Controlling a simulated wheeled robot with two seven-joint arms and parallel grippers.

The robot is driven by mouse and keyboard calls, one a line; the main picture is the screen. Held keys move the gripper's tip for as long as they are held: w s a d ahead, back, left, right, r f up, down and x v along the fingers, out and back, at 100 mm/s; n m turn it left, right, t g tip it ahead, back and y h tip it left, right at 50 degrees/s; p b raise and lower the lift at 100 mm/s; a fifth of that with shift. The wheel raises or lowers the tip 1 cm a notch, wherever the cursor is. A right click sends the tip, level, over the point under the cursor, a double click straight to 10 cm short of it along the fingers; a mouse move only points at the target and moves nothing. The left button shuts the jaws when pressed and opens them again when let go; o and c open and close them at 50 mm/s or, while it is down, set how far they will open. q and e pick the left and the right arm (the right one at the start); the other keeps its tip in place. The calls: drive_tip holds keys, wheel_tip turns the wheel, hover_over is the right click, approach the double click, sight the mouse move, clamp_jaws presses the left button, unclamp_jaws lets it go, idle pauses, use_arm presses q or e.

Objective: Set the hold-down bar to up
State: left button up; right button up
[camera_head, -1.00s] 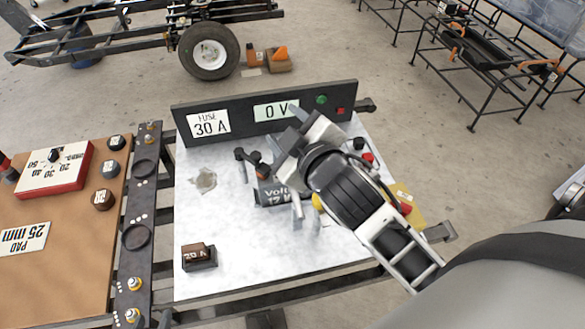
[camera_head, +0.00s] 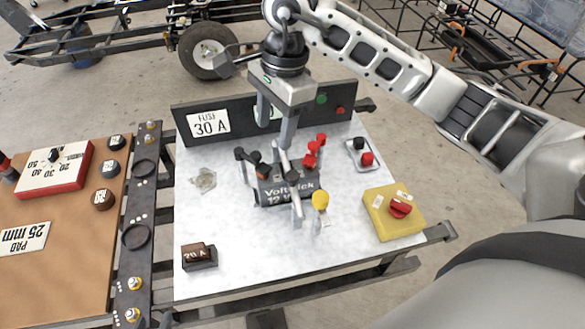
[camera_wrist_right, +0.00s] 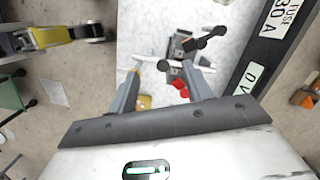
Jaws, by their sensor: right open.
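The hold-down bar (camera_head: 297,205) appears as a pale grey bar at the black battery (camera_head: 270,194), marked "Voltrick 12 V", its near end sticking out at the front. The bar's far part is partly hidden by my right gripper's finger in the head view. In the right wrist view the battery (camera_wrist_right: 178,72) lies beyond the open fingers (camera_wrist_right: 164,90). My left gripper is not in view.
Black (camera_head: 252,162) and red (camera_head: 313,152) terminal clamps stand at the battery. A panel (camera_head: 208,123) reading "FUSE 30 A" runs along the back. A yellow box with a red button (camera_head: 385,225) is at the right, a 20 A fuse (camera_head: 199,257) at front left.

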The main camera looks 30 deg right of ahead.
sight(293, 174)
drive_tip(key=shift+h, duration=0.9)
drive_tip(key=d+f, duration=0.1)
drive_tip(key=f, duration=0.4)
drive_tip(key=d+f, duration=0.1)
drive_tip(key=f, duration=0.4)
drive_tip(key=d+f, duration=0.1)
drive_tip(key=f, duration=0.4)
drive_tip(key=shift+w+d+p, duration=0.2)
drive_tip(key=shift+d+p, duration=0.05)
drive_tip(key=shift+p, duration=0.15)
clamp_jaws()
